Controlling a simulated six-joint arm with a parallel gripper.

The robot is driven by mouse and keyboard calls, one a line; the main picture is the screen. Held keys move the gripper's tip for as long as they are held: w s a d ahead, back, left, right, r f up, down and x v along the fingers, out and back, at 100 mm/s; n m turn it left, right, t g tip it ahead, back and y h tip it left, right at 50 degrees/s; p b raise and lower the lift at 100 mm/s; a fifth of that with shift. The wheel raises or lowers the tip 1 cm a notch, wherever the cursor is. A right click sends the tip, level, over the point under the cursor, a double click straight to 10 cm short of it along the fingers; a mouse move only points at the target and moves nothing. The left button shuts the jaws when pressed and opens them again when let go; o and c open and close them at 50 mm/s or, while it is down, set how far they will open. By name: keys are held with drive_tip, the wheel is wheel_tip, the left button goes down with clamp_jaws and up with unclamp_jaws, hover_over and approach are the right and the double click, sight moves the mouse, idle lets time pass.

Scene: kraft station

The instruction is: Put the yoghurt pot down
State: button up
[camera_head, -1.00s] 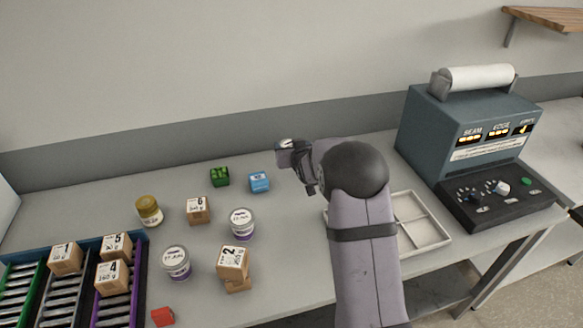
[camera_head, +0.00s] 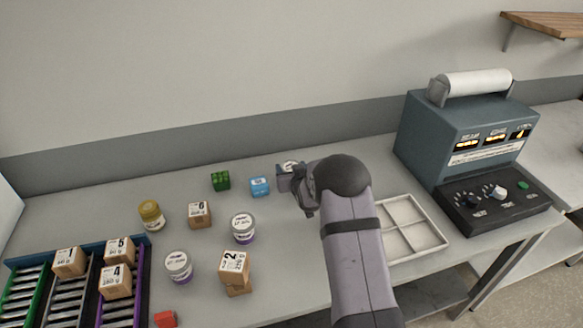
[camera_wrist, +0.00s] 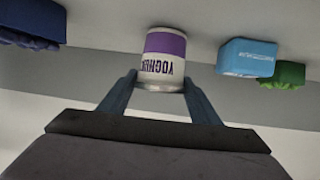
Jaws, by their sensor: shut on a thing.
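My gripper (camera_head: 290,184) is at the back of the table, just right of the small blue block (camera_head: 259,187). In the wrist view my gripper (camera_wrist: 158,84) is shut on a yoghurt pot (camera_wrist: 165,48), white with a purple band and upside-down lettering in that picture. In the head view only a bit of the held pot's lid (camera_head: 290,166) shows behind the gripper. I cannot tell whether its base touches the table. Two similar white-lidded pots with purple bands stand on the table, one near the middle (camera_head: 243,228) and one further left (camera_head: 179,266).
A green block (camera_head: 221,181) is left of the blue one. A divided white tray (camera_head: 440,243) lies right of my arm. A machine (camera_head: 455,130) stands behind it. Numbered boxes (camera_head: 200,214), a yellow-lidded jar (camera_head: 152,214) and racks (camera_head: 62,312) fill the left. A red block (camera_head: 166,319) is in front.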

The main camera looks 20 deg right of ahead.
drive_tip(key=shift+f, duration=0.1)
drive_tip(key=o, duration=1.2)
drive_tip(key=shift+o, duration=0.2)
drive_tip(key=shift+s, duration=0.1)
drive_tip(key=b+v, duration=0.4)
drive_tip(key=v, duration=0.8)
